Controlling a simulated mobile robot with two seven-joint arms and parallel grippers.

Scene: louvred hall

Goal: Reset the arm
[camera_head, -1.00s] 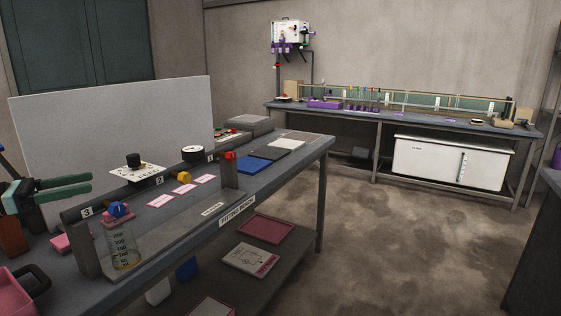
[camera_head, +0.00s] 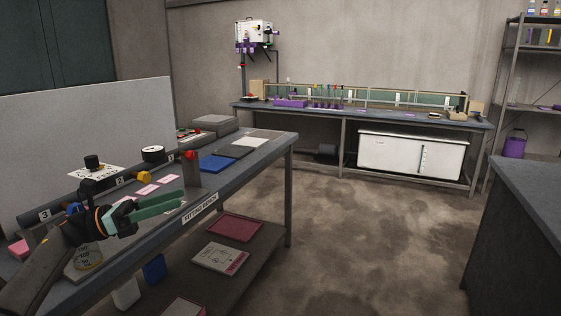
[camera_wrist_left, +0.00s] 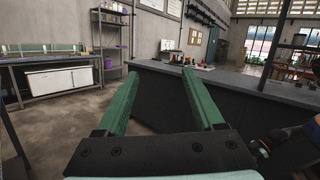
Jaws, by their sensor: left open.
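My left gripper (camera_head: 182,203) has green fingers and reaches in from the lower left of the head view, in front of the fitting bench (camera_head: 276,152). Its fingers point to the right. In the left wrist view the two green fingers (camera_wrist_left: 160,82) stand wide apart with nothing between them. The gripper is open and empty. My right gripper is not in either view.
A bench with purple racks (camera_head: 290,102) stands along the back wall, a white cabinet (camera_head: 412,155) under it. A dark counter (camera_head: 525,220) is at the right, shelving (camera_head: 510,75) behind it. The floor between is clear.

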